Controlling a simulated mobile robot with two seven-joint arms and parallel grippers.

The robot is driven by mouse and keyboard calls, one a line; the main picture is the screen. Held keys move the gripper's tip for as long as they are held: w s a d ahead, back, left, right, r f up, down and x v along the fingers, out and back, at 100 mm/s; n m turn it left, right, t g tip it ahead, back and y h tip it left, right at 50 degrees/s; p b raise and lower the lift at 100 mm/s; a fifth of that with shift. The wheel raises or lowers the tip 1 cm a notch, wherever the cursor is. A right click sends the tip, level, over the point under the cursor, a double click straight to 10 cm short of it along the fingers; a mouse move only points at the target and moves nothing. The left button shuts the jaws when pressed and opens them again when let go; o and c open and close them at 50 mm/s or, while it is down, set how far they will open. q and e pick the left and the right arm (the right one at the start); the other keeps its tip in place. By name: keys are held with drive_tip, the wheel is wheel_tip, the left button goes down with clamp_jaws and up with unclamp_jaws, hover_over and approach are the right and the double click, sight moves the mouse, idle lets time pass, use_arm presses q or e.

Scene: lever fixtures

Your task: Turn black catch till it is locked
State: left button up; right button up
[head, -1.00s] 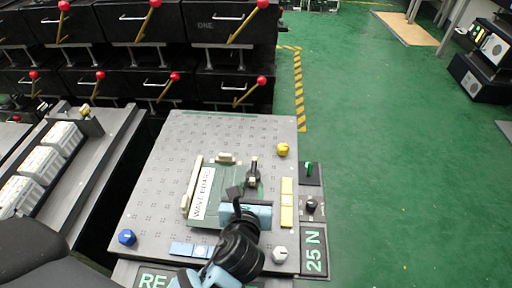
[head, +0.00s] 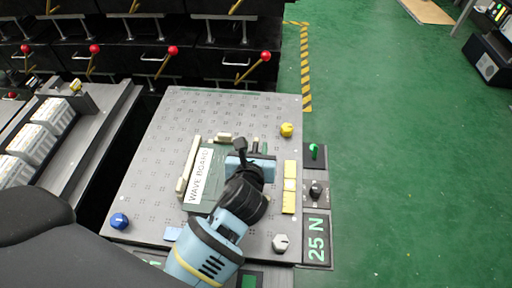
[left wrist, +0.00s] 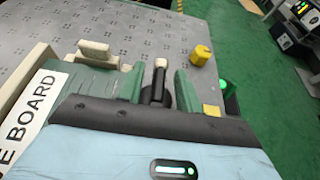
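The black catch (left wrist: 158,85), with a pale tip, stands up from the green wave board (head: 195,207). In the left wrist view it shows between the two green fingers of my left gripper (left wrist: 158,92), with space on both sides. The gripper is open, and I see no clear contact. In the head view the light blue body of my left gripper (head: 252,157) covers most of the catch and its base. Whether the catch is locked cannot be told. My right gripper is not in view.
The grey perforated plate (head: 160,150) carries a yellow knob (head: 287,130), a blue knob (head: 119,221), a white knob (head: 280,243) and yellow blocks (head: 289,188). A green-lit switch (head: 315,152) and a black knob (head: 316,189) lie to the right.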

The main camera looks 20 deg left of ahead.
use_arm(q)
drive_tip(key=shift+w+a+f, duration=0.15)
drive_tip(key=shift+w+f, duration=0.05)
drive_tip(key=shift+w, duration=0.3)
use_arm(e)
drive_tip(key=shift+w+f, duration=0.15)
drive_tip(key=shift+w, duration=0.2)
